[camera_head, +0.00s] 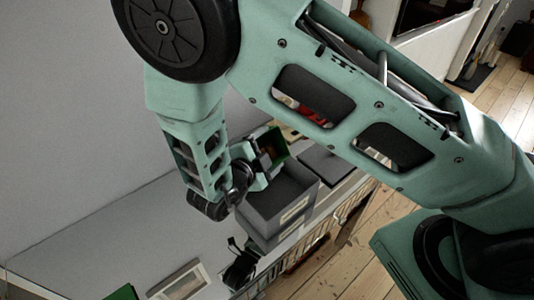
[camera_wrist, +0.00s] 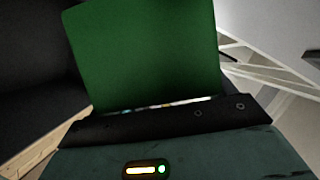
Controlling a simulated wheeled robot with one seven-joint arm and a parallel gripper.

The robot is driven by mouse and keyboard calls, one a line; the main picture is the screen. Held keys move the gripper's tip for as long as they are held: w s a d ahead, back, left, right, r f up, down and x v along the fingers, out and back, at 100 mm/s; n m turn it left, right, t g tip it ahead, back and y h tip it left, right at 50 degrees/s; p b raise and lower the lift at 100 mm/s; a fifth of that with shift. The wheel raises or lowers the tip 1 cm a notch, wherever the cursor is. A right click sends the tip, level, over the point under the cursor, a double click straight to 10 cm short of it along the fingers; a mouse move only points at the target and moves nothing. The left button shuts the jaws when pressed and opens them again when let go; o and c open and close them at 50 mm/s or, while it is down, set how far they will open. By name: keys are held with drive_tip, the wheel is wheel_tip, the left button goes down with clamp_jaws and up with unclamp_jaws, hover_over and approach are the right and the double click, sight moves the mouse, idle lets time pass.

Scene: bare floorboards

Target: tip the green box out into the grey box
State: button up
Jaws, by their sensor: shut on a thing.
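The green box (camera_wrist: 145,55) fills the middle of the wrist view, its flat side facing the camera just beyond my gripper (camera_wrist: 165,112). In the head view the green box (camera_head: 279,158) is tilted, with its open side showing and something brownish inside. My gripper (camera_head: 257,172) is shut on it and holds it above the back of the grey box (camera_head: 290,207). The grey box stands open on the surface with a pale label on its front. Its floor is hidden from the head view. My fingertips are mostly hidden.
A dark grey flat thing (camera_head: 322,162) lies just right of the grey box. A black object (camera_head: 240,265) and a pale frame (camera_head: 182,283) are nearer the front, with another green object (camera_head: 122,293) at the bottom edge. A wall stands close on the left.

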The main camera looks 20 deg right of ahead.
drive_tip(key=shift+s+d+f+m+t+h+b, duration=0.15)
drive_tip(key=shift+s+f+m+t+b, duration=0.25)
drive_tip(key=shift+m+b, duration=0.95)
drive_tip(key=shift+s+d+f+m+t+h+b, duration=0.1)
drive_tip(key=shift+s+f+m+t+h+b, duration=0.3)
drive_tip(key=shift+b, duration=1.8)
drive_tip(key=shift+s+d+f+m+t+h+b, duration=0.1)
drive_tip(key=shift+s+f+m+t+b, duration=0.25)
drive_tip(key=shift+m+b, duration=1.05)
drive_tip(key=m+b, duration=0.1)
drive_tip(key=b, duration=0.2)
drive_tip(key=s+m+h+b, duration=0.1)
drive_tip(key=m+b, duration=0.1)
drive_tip(key=b, duration=0.2)
drive_tip(key=m+t+h+b, duration=0.1)
drive_tip(key=b, duration=0.2)
drive_tip(key=shift+s+d+f, duration=0.25)
drive_tip(key=shift+s+d, duration=0.05)
drive_tip(key=shift+s, duration=0.1)
drive_tip(key=shift+s+d+r+m+h+b, duration=0.1)
drive_tip(key=shift+s+m+h+b, duration=0.15)
drive_tip(key=shift+m+b, duration=0.6)
drive_tip(key=shift+r, duration=0.15)
